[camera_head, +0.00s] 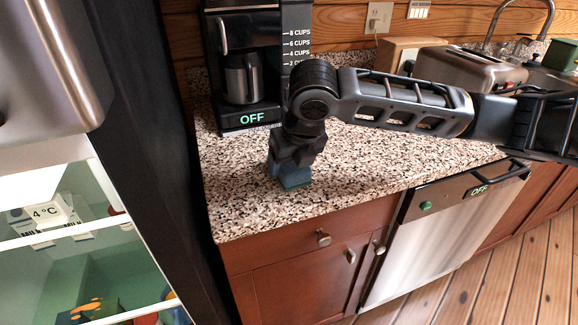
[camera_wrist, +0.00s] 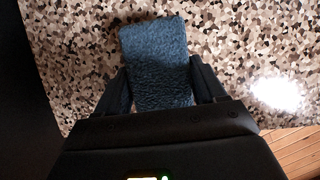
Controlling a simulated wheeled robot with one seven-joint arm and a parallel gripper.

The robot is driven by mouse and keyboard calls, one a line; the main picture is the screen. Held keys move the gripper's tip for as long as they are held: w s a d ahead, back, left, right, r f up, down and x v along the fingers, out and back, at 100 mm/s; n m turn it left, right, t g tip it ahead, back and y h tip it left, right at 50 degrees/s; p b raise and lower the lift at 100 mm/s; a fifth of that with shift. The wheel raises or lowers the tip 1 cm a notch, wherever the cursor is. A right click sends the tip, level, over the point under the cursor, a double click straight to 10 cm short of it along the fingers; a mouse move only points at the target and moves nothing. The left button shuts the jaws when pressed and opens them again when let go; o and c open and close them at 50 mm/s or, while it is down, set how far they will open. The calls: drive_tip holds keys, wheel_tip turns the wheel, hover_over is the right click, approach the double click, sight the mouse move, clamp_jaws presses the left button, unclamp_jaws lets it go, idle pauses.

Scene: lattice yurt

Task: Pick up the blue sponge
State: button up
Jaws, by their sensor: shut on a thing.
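The blue sponge (camera_head: 292,179) is on or just above the speckled counter, near its front edge; I cannot tell whether it touches the counter. In the head view its upper part is hidden by my gripper (camera_head: 288,164), which comes down on it from above. In the wrist view the sponge (camera_wrist: 157,62) is a blue, rough-textured block between the two fingers. My gripper (camera_wrist: 160,92) is shut on it, one finger on each side.
A coffee maker (camera_head: 246,70) reading OFF stands behind my gripper. A toaster (camera_head: 470,68) stands at the back right. An open fridge (camera_head: 70,150) is at the left. The speckled counter (camera_head: 245,205) is clear around the sponge. A dishwasher (camera_head: 430,230) is below.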

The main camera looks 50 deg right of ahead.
drive_tip(key=shift+r, duration=0.5)
drive_tip(key=r, duration=0.3)
drive_tip(key=shift+s+d+r+b, duration=0.2)
drive_tip(key=shift+s+r+b, duration=0.1)
drive_tip(key=shift+s, duration=0.1)
drive_tip(key=s+d+r, duration=0.1)
drive_tip(key=s+r, duration=0.1)
drive_tip(key=s, duration=0.1)
drive_tip(key=s+r, duration=0.2)
drive_tip(key=s, duration=0.2)
drive_tip(key=s+d+r+b, duration=0.1)
drive_tip(key=s+r, duration=0.1)
drive_tip(key=s, duration=0.1)
drive_tip(key=shift+s+d+r, duration=0.25)
drive_tip(key=shift+d, duration=0.05)
drive_tip(key=o, duration=0.4)
drive_tip(key=c, duration=0.3)
drive_tip(key=shift+c, duration=0.2)
